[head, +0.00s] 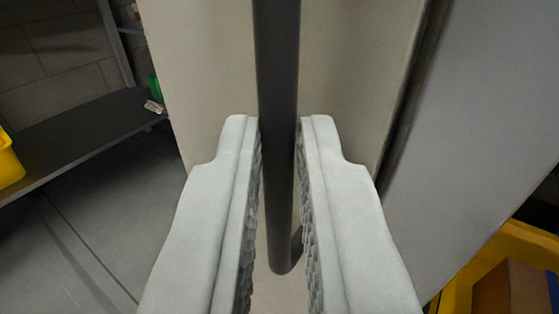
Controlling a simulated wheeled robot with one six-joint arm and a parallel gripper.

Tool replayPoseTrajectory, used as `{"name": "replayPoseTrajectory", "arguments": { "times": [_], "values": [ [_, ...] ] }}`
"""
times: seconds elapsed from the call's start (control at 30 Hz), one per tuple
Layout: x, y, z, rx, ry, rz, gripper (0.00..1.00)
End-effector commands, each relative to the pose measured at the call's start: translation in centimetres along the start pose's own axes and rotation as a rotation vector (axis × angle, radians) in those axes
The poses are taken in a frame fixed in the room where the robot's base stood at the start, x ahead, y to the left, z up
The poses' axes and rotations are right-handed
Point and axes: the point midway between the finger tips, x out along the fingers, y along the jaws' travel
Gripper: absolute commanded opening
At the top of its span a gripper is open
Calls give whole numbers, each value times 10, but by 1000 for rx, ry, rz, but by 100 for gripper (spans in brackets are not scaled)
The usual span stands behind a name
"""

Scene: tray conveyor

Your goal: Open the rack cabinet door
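The rack cabinet door (205,70) is a beige panel filling the middle of the head view. Its dark vertical bar handle (278,60) runs down the centre, and its lower end curves back near the bottom of the view. My gripper (278,135) straddles the handle, with one pale finger on each side. The finger pads appear to press against the bar, so the gripper looks shut on it. The fingers hide part of the door's lower area. A dark gap (415,85) runs along the door's right edge.
A grey panel (480,100) stands right of the door. A yellow bin (455,295) with a brown box (508,290) is at the lower right. At left are a dark shelf (90,130), a yellow bin (8,162) and open grey floor (90,230).

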Motion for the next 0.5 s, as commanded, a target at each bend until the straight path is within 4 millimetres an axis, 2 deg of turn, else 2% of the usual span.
{"name": "replayPoseTrajectory", "arguments": {
  "times": [0.27,0.5],
  "values": [
    [-2,-3,0,0,0,14,0],
    [-8,-15,0,0,0,92,0]
  ]
}}
